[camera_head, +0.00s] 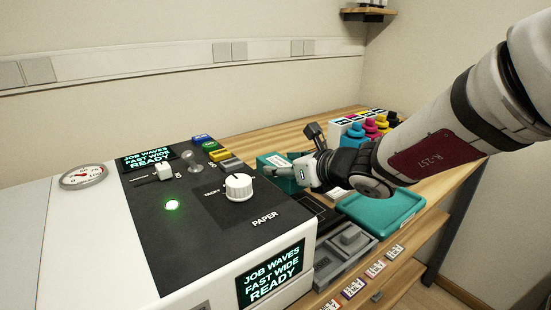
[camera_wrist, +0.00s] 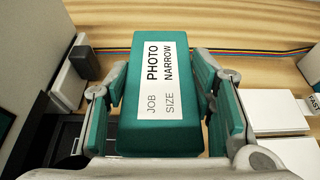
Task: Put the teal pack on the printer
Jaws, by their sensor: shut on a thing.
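The teal pack (camera_wrist: 150,138) fills the middle of the wrist view, with a white label reading JOB PHOTO, SIZE NARROW. My gripper (camera_wrist: 160,95) is shut on it, one finger on each side. In the head view the pack (camera_head: 268,161) shows at my gripper (camera_head: 297,174), just beyond the printer's right edge and partly hidden by the fingers. The printer (camera_head: 140,240) is the large white and black machine at left.
A teal tray (camera_head: 382,226) lies on the wooden table (camera_head: 270,133) right of my gripper. Ink bottles (camera_head: 370,127) stand behind my wrist. A grey device (camera_head: 345,250) sits at the printer's right front. Coloured cables (camera_wrist: 255,51) run across the table behind the pack.

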